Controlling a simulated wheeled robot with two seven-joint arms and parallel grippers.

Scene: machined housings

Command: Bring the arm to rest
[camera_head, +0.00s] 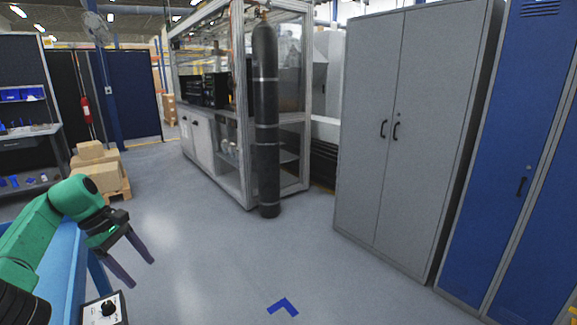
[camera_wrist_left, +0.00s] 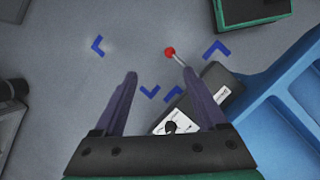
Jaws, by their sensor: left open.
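My left arm (camera_head: 38,232) is green and comes in from the left in the head view. My left gripper (camera_head: 142,274) has dark purple fingers that stand apart, with nothing between them, pointing down beside a blue bench. In the left wrist view the open fingers (camera_wrist_left: 158,82) show over grey floor. The right gripper is in neither view.
The blue bench (camera_head: 62,268) stands close to my left arm. A control box with a black knob (camera_head: 109,308) sits at its edge; a red-knobbed lever (camera_wrist_left: 170,51) shows in the wrist view. A grey cabinet (camera_head: 415,130) and blue lockers stand right. The middle floor is clear.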

